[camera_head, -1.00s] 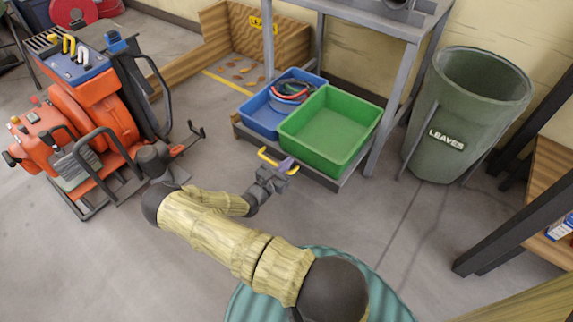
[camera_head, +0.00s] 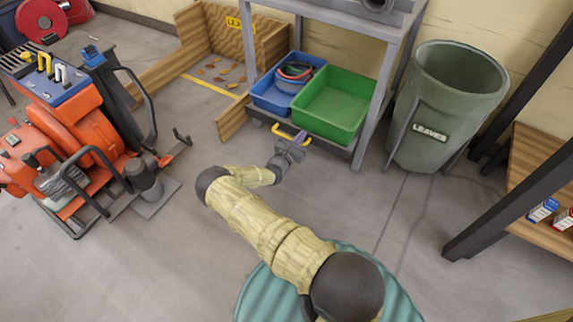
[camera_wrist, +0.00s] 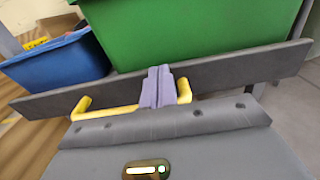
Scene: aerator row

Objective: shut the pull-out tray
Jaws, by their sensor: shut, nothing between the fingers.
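The pull-out tray (camera_head: 343,152) is a dark, low platform under a grey bench. It bears a blue bin (camera_head: 268,97) and a green bin (camera_head: 330,106). Its front board (camera_wrist: 240,70) carries a yellow handle (camera_wrist: 105,114), which also shows in the head view (camera_head: 283,132). The tray front lies close to the bench's front legs. My gripper (camera_wrist: 158,80) is shut and empty, its purple fingers within the handle's span and at the front board. In the head view my gripper (camera_head: 300,139) is at the tray's front. I cannot tell whether the fingers touch the board.
A green leaves barrel (camera_head: 446,105) stands right of the bench. A wooden bay (camera_head: 230,50) is at the back left, its near board end close to the tray. An orange machine (camera_head: 75,135) stands left. A wooden shelf (camera_head: 535,190) is at right. The floor in front is clear.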

